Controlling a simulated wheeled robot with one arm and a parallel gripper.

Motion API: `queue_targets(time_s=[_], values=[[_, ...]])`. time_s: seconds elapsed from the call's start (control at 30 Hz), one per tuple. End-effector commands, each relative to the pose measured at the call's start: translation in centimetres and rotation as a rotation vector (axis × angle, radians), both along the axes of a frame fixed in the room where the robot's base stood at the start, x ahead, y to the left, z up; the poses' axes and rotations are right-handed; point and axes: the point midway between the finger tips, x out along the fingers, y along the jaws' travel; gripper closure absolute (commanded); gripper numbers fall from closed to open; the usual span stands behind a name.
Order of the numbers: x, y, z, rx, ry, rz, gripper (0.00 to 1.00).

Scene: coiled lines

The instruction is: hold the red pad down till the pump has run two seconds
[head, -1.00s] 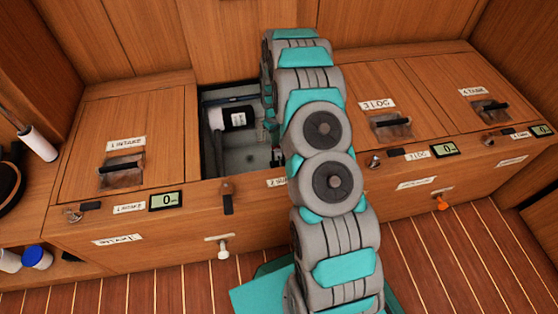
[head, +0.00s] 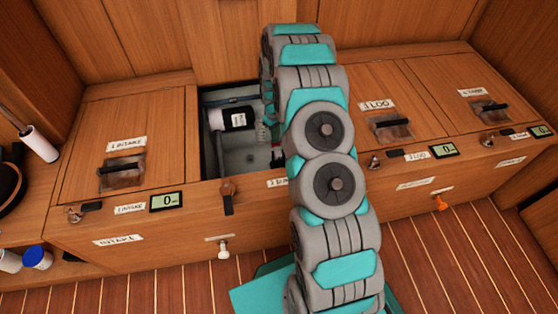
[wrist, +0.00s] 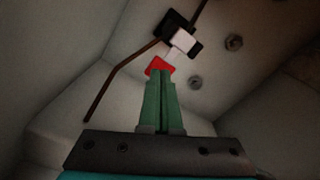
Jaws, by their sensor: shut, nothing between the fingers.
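The red pad (wrist: 158,65) shows in the wrist view, just past the tips of my gripper (wrist: 161,74). It sits beside a white and black part (wrist: 183,42) on the pale wall of the compartment. My gripper is shut with nothing between its green fingers. The fingertips overlap the lower edge of the pad in the picture; I cannot tell whether they press it. In the head view my arm reaches into the open compartment (head: 222,162) and hides most of its right side. A black and white cylinder (head: 232,118), possibly the pump, lies inside.
Closed lids labelled INTAKE (head: 125,142) and LOG (head: 377,104) flank the opening. Small displays, the left one (head: 166,201) reading 0, sit on the front edge. A thin brown rod (wrist: 115,75) crosses the compartment near the fingers. Round bolts (wrist: 233,42) stud the wall.

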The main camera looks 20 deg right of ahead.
Motion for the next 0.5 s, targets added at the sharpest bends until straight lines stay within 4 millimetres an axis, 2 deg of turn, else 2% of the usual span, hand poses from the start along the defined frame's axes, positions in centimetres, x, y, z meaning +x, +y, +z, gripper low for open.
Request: queue_targets(time_s=[0.5], values=[[0.1, 0.0, 4.0, -0.001, -0.004, 0.0, 1.0]])
